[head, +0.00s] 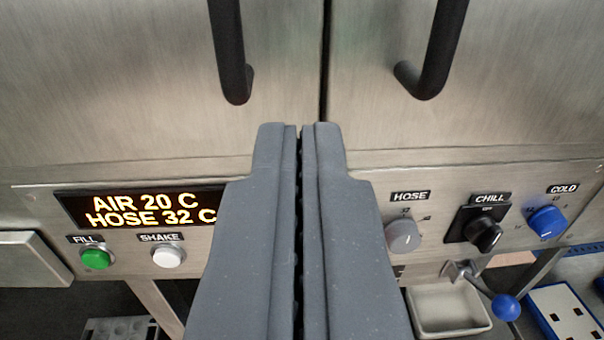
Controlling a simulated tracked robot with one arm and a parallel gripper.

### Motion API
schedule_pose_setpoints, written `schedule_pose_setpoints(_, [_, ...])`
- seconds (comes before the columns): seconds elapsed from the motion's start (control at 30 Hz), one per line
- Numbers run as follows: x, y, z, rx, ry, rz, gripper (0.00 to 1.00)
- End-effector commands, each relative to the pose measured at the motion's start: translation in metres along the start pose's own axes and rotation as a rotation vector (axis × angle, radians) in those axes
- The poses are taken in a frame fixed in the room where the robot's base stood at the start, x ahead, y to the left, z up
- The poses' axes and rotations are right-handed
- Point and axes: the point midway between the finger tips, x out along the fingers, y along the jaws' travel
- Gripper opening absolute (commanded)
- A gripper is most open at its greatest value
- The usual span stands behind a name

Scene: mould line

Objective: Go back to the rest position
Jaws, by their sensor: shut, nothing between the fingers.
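My gripper (299,132) is in the middle of the head view, its two grey fingers shut together with nothing between them. Its tips appear in front of the steel cabinet, just below the lower ends of the door handles. I cannot tell whether they touch it. The fingers hide the middle of the control panel (130,272) and part of the right end of the display (140,208), which reads AIR 20 C and HOSE 32 C.
Two black handles (232,60) (436,55) hang above. Green FILL (96,258) and white SHAKE (168,256) buttons are left; HOSE (402,236), CHILL (485,233) and blue COLD (547,222) knobs are right.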

Motion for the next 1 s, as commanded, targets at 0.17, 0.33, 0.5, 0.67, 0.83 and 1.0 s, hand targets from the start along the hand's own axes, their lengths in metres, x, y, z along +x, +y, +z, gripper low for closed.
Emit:
schedule_pose_setpoints(0.17, [-0.020,0.002,-0.001,0.000,0.003,0.000,0.00])
schedule_pose_setpoints(0.33, [-0.031,0.003,0.001,-0.001,-0.001,0.000,0.00])
schedule_pose_setpoints(0.5, [-0.034,0.003,0.001,0.000,-0.002,0.000,0.00])
schedule_pose_setpoints(0.67, [-0.034,0.004,-0.023,0.018,-0.003,-0.016,0.00])
schedule_pose_setpoints(0.83, [-0.042,0.011,-0.088,0.059,-0.017,-0.064,0.00])
schedule_pose_setpoints(1.0, [-0.063,0.020,-0.156,0.081,-0.045,-0.117,0.00])
